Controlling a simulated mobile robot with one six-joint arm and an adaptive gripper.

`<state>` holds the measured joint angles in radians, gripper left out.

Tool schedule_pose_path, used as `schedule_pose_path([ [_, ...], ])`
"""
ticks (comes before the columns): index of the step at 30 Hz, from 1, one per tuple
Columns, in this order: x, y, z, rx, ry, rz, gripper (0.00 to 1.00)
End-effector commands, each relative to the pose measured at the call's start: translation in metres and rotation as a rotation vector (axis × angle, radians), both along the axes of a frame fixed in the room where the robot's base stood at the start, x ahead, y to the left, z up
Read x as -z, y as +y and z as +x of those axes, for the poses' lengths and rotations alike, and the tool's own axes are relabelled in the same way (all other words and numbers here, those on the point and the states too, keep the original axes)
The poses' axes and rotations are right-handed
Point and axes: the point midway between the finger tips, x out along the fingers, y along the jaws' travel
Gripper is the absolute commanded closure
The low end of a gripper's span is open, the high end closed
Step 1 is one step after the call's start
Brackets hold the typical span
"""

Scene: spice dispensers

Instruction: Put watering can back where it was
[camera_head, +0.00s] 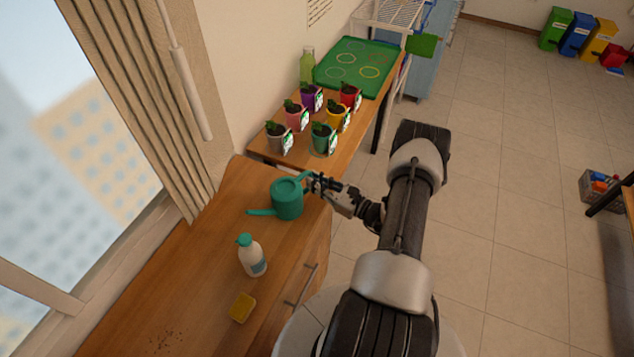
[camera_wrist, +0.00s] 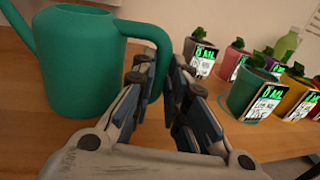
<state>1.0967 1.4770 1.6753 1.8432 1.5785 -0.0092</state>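The teal watering can (camera_head: 287,199) stands upright on the wooden counter, its spout pointing left and its handle toward my gripper. It fills the left of the wrist view (camera_wrist: 85,70), and its base appears to rest on the wood. My gripper (camera_head: 317,184) is at the handle, on the can's right side. In the wrist view, my gripper (camera_wrist: 161,75) has its two fingers close together on either side of the handle and looks shut on it.
A white bottle with a teal cap (camera_head: 252,256) and a yellow sponge (camera_head: 243,307) are on the counter's nearer part. Several potted plants (camera_head: 324,139) stand on the farther table, before a green tray (camera_head: 338,86) and a green bottle (camera_head: 307,66). Dark specks lie near the front.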

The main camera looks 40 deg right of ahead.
Motion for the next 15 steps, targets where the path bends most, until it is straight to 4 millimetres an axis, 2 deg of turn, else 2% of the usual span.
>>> schedule_pose_path([
  [9, 0.0002, 0.0001, 0.0000, 0.000, 0.001, 0.000, 0.66],
  [15, 0.0002, 0.0001, 0.0000, 0.000, 0.001, 0.000, 0.66],
])
